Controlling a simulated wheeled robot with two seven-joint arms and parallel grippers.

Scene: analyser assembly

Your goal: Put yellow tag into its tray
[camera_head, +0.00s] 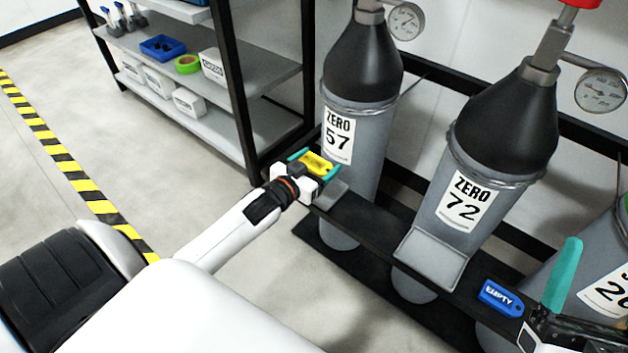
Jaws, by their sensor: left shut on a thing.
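My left gripper (313,164) reaches in from the left, its teal fingers shut on the yellow tag (317,163). The tag is held in front of the grey cylinder marked ZERO 57, close to its label; whether it touches the cylinder cannot be told. A small grey tray (331,194) sits on the dark rail just below the gripper, partly hidden by it. A second grey tray (432,258) stands empty in front of the ZERO 72 cylinder. My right gripper (556,290) is at the lower right beside the blue EMPTY tag (500,298); only one teal finger shows clearly.
Cylinders ZERO 57 (362,125) and ZERO 72 (497,155), with gauges above, stand behind the dark rail (377,224). Another cylinder (608,260) is cut off at right. A shelf (240,90) with boxes stands behind left. The floor at left is open.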

